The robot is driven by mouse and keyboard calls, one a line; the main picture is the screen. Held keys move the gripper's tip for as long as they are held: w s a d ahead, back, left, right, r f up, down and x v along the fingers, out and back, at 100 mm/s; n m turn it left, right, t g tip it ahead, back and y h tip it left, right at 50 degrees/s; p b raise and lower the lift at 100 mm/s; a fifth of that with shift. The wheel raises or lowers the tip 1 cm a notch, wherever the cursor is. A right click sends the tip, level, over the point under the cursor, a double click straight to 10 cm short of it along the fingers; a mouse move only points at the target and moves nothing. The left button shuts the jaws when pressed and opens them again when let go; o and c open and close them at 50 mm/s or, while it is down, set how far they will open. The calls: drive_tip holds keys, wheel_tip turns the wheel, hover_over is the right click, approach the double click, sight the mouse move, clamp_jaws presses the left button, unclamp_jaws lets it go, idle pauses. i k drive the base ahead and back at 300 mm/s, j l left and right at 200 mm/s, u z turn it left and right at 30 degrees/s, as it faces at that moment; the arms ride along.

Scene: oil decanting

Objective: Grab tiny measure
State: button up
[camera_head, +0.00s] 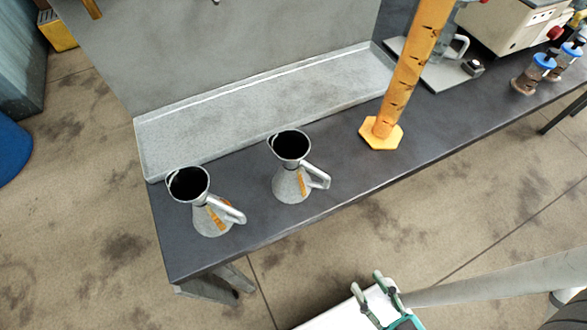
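Two metal measures with wide dark mouths, side handles and orange markings stand upright on the dark bench. One measure (212,217) is near the bench's left end. The other measure (291,184) stands to its right, a little farther back. They look close in size, so I cannot tell which is the tiny one. A tall orange graduated cylinder (408,72) on a hexagonal foot stands farther right. My gripper (367,281) is at the bottom, in front of the bench and apart from both measures.
A shallow grey tray (160,165) lies along the back of the dark bench (340,185). Small bottles with blue caps (545,60) and a beige machine (500,28) stand at the right. Bench space is clear between the right measure and the cylinder.

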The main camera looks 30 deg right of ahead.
sight(291, 185)
drive_tip(key=k+j, duration=0.1)
drive_tip(key=j, duration=0.95)
drive_tip(key=k+j+z, duration=0.1)
drive_tip(key=j, duration=0.4)
drive_tip(key=k+j, duration=0.15)
drive_tip(key=j, duration=0.4)
drive_tip(key=k+j, duration=0.1)
drive_tip(key=j, duration=0.4)
drive_tip(key=i, duration=0.2)
drive_tip(key=l+z, duration=0.05)
drive_tip(key=l, duration=0.05)
